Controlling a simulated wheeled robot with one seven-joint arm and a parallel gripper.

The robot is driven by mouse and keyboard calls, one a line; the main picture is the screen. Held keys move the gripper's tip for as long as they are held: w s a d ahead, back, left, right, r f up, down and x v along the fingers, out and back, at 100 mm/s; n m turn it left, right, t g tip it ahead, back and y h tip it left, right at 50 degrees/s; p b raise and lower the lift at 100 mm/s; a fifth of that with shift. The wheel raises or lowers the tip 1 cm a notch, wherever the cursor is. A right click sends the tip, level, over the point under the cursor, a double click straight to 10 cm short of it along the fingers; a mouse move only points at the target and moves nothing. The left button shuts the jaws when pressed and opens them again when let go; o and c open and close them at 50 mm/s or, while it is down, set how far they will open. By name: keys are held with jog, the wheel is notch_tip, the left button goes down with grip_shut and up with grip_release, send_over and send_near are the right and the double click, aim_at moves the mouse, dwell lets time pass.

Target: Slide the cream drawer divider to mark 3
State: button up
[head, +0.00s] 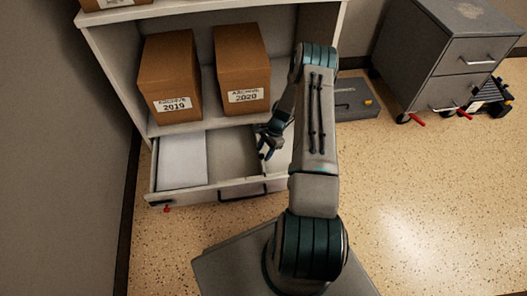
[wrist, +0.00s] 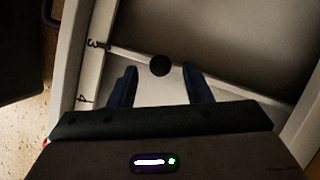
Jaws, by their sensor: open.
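The open drawer (head: 222,190) sits under the shelf in the head view. In the wrist view its rail (wrist: 88,70) carries the marks 3 (wrist: 92,43) and 4 (wrist: 82,99). The cream drawer divider (wrist: 215,80) crosses the drawer there as a thin strip, its left end meeting the rail close to mark 3. A dark round knob (wrist: 160,65) stands at the divider. My gripper (wrist: 160,72) is open, with the knob between or just beyond its fingertips; contact cannot be told. In the head view my gripper (head: 266,150) is over the drawer's right part and partly hides the divider.
White paper (head: 182,160) lies in the drawer's left part. Two archive boxes (head: 168,75) (head: 242,68) stand on the shelf above. A grey case (head: 352,100) and a wheeled cabinet (head: 440,55) are at the right. The floor in front is clear.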

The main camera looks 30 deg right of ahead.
jog(key=p+v, duration=0.4)
jog(key=v, duration=0.8)
jog(key=shift+r, duration=0.45)
jog(key=s+a+r+n+h+p, duration=0.1)
jog(key=a+r+n+p, duration=0.3)
jog(key=r, duration=0.9)
jog(key=s+a+r+n+h+p, duration=0.1)
jog(key=a+r+p, duration=0.35)
jog(key=r, duration=0.95)
jog(key=s+a+r+n+h+p, duration=0.1)
jog(key=r+n+p, duration=0.35)
jog(key=r, duration=0.85)
jog(key=s+a+r+n+t+p, duration=0.1)
jog(key=s+a+r+n+p, duration=0.1)
jog(key=s+r+p, duration=0.4)
jog(key=s+a+r+n+t+h+p, duration=0.1)
jog(key=s+a+r+p, duration=0.3)
jog(key=r, duration=0.9)
jog(key=s+a+r+n+t+p, duration=0.1)
jog(key=s+a+r+n+p, duration=0.2)
jog(key=s+r+p, duration=0.5)
jog(key=shift+s+a+r+n+h, duration=0.3)
jog(key=shift+s+r+n, duration=0.15)
jog(key=shift+s+r, duration=0.95)
